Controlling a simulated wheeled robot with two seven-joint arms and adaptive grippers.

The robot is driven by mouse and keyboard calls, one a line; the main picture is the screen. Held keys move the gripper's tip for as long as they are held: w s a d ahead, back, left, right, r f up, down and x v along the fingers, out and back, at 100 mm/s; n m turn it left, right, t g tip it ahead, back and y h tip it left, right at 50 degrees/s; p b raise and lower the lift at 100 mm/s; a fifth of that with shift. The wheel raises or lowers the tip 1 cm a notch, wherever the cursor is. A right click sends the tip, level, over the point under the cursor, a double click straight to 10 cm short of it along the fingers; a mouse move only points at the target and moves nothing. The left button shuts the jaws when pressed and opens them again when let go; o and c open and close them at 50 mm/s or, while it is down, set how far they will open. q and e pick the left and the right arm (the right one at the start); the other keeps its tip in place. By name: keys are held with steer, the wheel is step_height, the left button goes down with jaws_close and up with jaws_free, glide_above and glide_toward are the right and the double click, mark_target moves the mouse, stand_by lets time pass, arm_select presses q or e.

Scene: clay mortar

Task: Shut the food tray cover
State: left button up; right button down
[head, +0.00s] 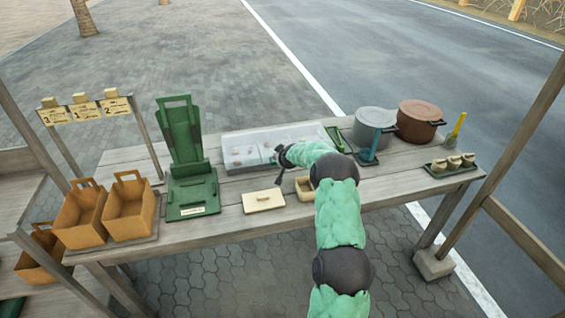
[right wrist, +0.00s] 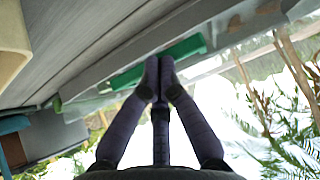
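A long pale tray (head: 262,150) with clear sections lies at the back middle of the table, with small brownish pieces in its left part. I cannot tell how its cover sits. My right arm reaches over the table's front edge, and its gripper (head: 281,156) is at the tray's front side, in front of the middle section. In the right wrist view the right gripper's (right wrist: 159,72) two dark fingers meet at the tips, with nothing visible between them. A green strip (right wrist: 185,50) shows just behind the fingertips. My left gripper is not in view.
A green stand (head: 192,190) and brown baskets (head: 130,208) are on the left. A beige lid (head: 264,200) and a small open box (head: 303,187) are in front.

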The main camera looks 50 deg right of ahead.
steer(key=shift+s+a+f, duration=0.15)
steer(key=shift+a+f, duration=0.05)
steer(key=shift+f, duration=0.45)
step_height(320, 180, up, 5)
steer(key=p, duration=0.2)
steer(key=shift+s+a+f+b, duration=0.55)
steer(key=shift+s+a, duration=0.2)
steer(key=shift+s, duration=0.55)
steer(key=shift+s+a+f+b, duration=0.5)
steer(key=shift+s+a, duration=0.25)
steer(key=shift+s, duration=0.5)
steer(key=shift+s+a+f+b, duration=0.5)
steer(key=shift+s+a, duration=0.25)
steer(key=shift+s, duration=0.55)
